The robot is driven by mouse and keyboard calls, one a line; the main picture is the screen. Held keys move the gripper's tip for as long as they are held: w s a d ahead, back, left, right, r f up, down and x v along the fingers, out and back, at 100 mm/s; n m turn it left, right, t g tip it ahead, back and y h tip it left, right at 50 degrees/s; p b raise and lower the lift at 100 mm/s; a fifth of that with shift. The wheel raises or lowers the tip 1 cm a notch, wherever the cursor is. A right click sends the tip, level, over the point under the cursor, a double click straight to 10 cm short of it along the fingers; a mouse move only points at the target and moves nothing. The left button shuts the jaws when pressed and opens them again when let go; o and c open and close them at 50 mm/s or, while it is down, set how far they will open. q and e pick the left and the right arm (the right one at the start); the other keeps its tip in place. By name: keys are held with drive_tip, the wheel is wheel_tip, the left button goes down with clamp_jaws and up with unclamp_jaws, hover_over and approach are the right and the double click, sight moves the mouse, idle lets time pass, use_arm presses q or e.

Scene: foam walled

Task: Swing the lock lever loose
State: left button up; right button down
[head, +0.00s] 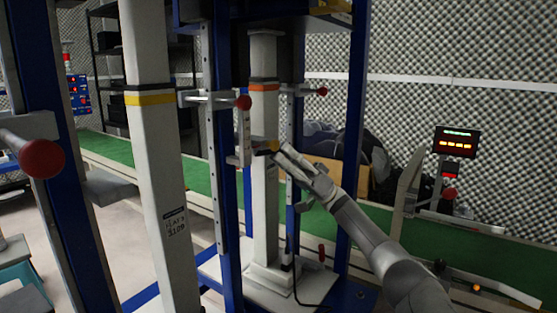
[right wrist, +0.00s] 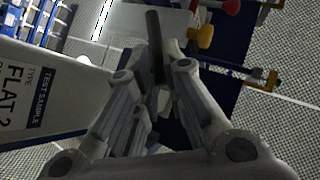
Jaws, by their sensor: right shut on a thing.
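My right gripper (head: 277,153) reaches in from the lower right to the blue-framed rig. In the right wrist view its fingers (right wrist: 158,92) are closed around a dark bar, which I take to be the lock lever (right wrist: 155,42); the bar's far end sticks out beyond the fingertips. In the head view the lever (head: 262,152) shows only as a short dark piece at the fingertips. A yellow knob (head: 272,146) is close beside the fingers and also shows in the right wrist view (right wrist: 201,38). My left gripper is not in view.
A white post with an orange band (head: 263,87) stands right behind the gripper. A red-knobbed clamp (head: 243,102) is just above. A white post with a yellow band (head: 150,99) and another red knob (head: 42,158) are at left. A green conveyor (head: 450,250) runs behind.

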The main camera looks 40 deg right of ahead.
idle(0.4)
drive_tip(key=c, duration=1.5)
unclamp_jaws()
wheel_tip(320, 180, up, 10)
